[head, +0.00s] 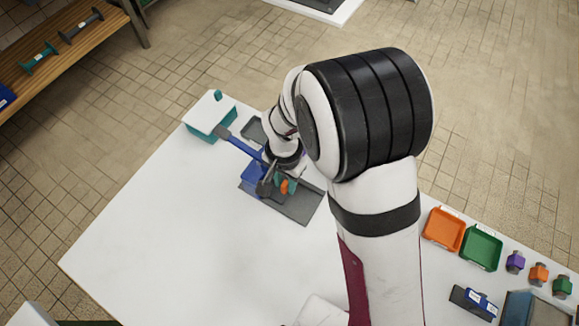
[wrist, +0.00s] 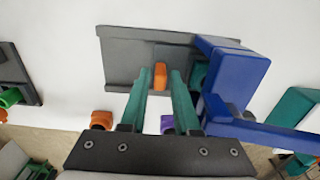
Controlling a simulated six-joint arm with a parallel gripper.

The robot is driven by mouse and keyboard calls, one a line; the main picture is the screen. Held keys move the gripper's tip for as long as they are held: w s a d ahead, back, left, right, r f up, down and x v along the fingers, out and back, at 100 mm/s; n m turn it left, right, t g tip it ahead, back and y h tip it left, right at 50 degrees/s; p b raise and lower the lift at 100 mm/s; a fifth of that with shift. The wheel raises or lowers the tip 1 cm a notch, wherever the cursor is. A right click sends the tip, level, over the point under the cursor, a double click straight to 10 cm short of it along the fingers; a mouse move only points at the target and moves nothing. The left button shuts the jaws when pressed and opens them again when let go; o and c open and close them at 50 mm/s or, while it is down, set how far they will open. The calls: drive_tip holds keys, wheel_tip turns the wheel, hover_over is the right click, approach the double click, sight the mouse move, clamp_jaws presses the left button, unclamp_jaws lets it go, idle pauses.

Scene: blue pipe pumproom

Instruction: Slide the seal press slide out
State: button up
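The seal press has a grey base plate (head: 298,207) and a blue body (head: 252,173) with a long blue lever (head: 238,143), on the white table. In the wrist view the grey plate (wrist: 125,60) lies ahead of the fingers and the blue body (wrist: 235,78) stands at the right. A small orange knob (wrist: 160,76) rises at the plate's near side; it also shows in the head view (head: 284,187). My gripper (wrist: 161,75) is open, its two teal fingers on either side of the knob. Thin gaps show beside the knob; contact is not visible.
A teal box with a white top (head: 207,114) stands beyond the lever. An orange tray (head: 443,229), a green tray (head: 481,247) and small coloured pieces lie at the right. The table's left part is clear. A wooden bench (head: 62,45) stands at the upper left.

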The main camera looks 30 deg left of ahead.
drive_tip(key=shift+f, duration=0.2)
drive_tip(key=shift+c, duration=0.3)
clamp_jaws()
idle(1.0)
drive_tip(key=d, duration=1)
